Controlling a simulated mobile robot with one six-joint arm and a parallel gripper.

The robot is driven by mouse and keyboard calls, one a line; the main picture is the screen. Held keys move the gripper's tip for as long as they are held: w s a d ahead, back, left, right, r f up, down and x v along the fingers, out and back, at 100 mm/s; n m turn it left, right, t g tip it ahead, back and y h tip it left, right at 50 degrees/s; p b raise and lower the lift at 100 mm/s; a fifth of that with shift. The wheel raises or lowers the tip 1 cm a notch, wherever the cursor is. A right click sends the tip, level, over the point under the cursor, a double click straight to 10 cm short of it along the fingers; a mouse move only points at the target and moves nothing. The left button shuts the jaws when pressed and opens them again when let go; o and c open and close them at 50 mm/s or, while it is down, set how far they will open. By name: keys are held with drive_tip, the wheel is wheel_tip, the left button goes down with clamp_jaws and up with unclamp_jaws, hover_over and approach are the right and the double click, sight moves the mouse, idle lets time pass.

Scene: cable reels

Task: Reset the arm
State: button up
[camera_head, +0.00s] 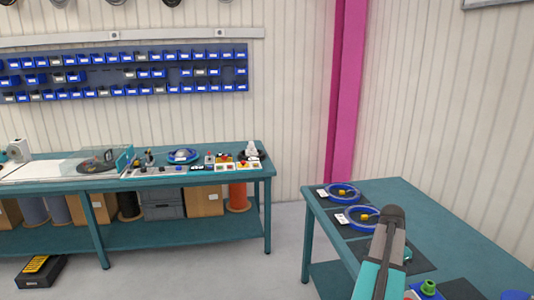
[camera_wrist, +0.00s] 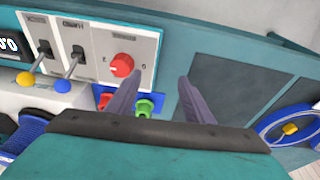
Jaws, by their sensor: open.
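My gripper (camera_wrist: 160,88) shows in the wrist view with its two dark fingers spread apart and nothing between them. It is above a teal surface, by a grey control panel (camera_wrist: 92,52) with two toggle levers and a red knob (camera_wrist: 122,65). The left finger overlaps green parts on a blue base (camera_wrist: 145,106). I cannot tell whether it touches them. In the head view my arm (camera_head: 385,250) reaches over the right table (camera_head: 450,228); I cannot make out the fingertips there.
Two blue cable reels (camera_head: 358,218) (camera_head: 341,192) lie on dark mats on the right table. One blue reel (camera_wrist: 262,128) shows at the right in the wrist view. A longer bench (camera_head: 200,181) with several items stands at the back left. Floor is clear between the tables.

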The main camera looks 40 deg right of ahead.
drive_tip(key=w+a+f+n+t, duration=0.1)
drive_tip(key=w+a+f+n, duration=0.4)
drive_tip(key=w+a, duration=0.75)
drive_tip(key=w+a+f+n, duration=0.5)
drive_tip(key=w+a+f, duration=0.1)
drive_tip(key=w+a, duration=0.65)
drive_tip(key=w+a+f+n+y, duration=0.15)
drive_tip(key=a+f+n, duration=0.25)
drive_tip(key=a, duration=0.9)
drive_tip(key=w+a+f+n, duration=0.25)
drive_tip(key=a+n, duration=0.25)
drive_tip(key=a, duration=0.8)
drive_tip(key=w+a+f+n+y, duration=0.1)
drive_tip(key=a+f+n, duration=0.35)
drive_tip(key=a, duration=0.85)
drive_tip(key=s+f+g, duration=0.2)
drive_tip(key=s+f, duration=0.7)
drive_tip(key=s, duration=0.4)
drive_tip(key=s+f+g+b, duration=0.1)
drive_tip(key=s+f+g, duration=0.2)
drive_tip(key=s+f, duration=0.6)
drive_tip(key=s, duration=0.4)
drive_tip(key=shift+f, duration=0.35)
drive_tip(key=shift+h, duration=0.25)
